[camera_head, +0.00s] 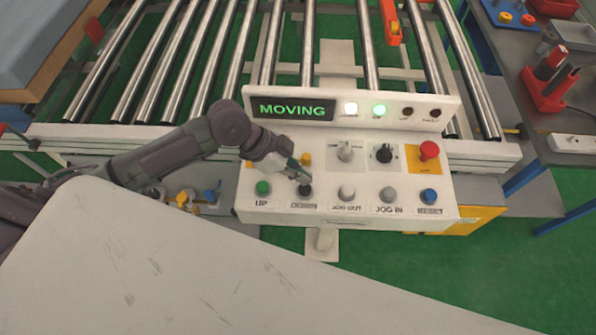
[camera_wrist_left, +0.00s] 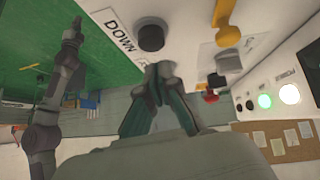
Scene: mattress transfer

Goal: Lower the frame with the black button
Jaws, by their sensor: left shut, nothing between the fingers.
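The black button (camera_head: 305,190) sits above the DOWN label on the white control box (camera_head: 252,215), between the green UP button (camera_head: 263,187) and the grey JOG OUT button (camera_head: 346,193). My left gripper (camera_head: 302,177) is shut and empty, with its tips at the black button in the head view. In the left wrist view the shut fingertips (camera_wrist_left: 158,72) are beside the black button (camera_wrist_left: 151,36); I cannot tell whether they touch it. The display (camera_head: 292,108) reads MOVING, with a white lamp and a green lamp lit.
A roller conveyor frame (camera_head: 190,60) lies behind the control box. A red knob (camera_head: 429,149) and a blue RESET button (camera_head: 429,196) are at the box's right. A blue bench with red tools (camera_head: 548,80) stands at right. Green floor shows below the box.

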